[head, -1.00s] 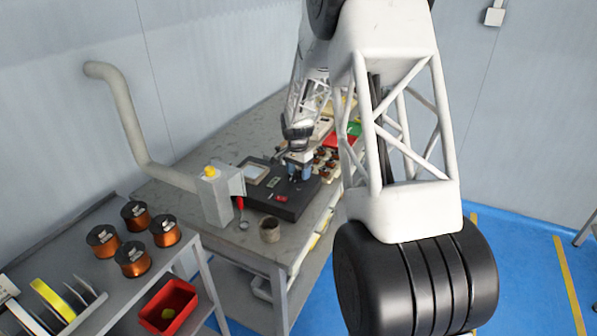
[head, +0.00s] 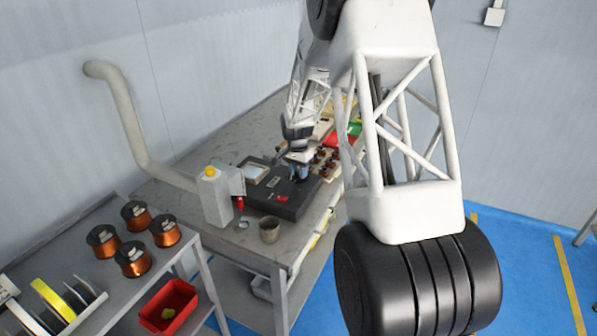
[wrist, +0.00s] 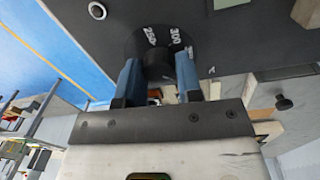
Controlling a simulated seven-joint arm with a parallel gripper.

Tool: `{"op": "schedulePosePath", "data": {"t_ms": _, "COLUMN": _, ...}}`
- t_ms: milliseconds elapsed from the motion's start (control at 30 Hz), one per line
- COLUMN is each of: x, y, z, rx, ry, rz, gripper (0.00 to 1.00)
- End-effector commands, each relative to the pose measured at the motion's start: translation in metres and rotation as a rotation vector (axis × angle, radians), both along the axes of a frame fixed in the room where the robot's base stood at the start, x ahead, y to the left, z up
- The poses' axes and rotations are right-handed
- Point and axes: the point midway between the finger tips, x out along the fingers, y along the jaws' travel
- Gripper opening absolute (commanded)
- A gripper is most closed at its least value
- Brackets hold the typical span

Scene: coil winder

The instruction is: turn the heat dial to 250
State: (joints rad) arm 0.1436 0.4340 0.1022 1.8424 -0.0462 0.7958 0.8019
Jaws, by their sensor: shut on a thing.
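The heat dial (wrist: 158,62) is a round black knob on a dark disc with white numbers. In the wrist view, 250 and 300 are readable on the disc, above the knob. The blue fingers of my gripper (wrist: 160,75) are shut on the knob, one on each side. A small white mark shows on the panel to the right of the dial; I cannot tell which number lines up with it. In the head view, my gripper (head: 300,172) reaches down onto the black control box (head: 292,210), and hides the dial there.
The box carries a red switch (head: 282,198) and a small display (head: 273,183). A cup (head: 269,230) stands in front of it, and a grey post with a yellow button (head: 210,171) stands to its left. Trays with red and green parts lie behind my gripper.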

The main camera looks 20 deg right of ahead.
Motion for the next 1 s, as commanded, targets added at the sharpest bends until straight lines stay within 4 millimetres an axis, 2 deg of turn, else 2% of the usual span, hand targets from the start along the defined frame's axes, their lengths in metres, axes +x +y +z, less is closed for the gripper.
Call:
{"op": "schedulePosePath", "data": {"t_ms": 367, "x": 0.0002, "y": 0.0001, "z": 0.0008, "rx": 0.000, "ry": -0.002, "rz": 0.252, "gripper": 0.09}}
{"op": "schedulePosePath", "data": {"t_ms": 1000, "x": 0.0002, "y": 0.0006, "z": 0.0006, "rx": -0.001, "ry": -0.001, "rz": 0.858, "gripper": 0.09}}
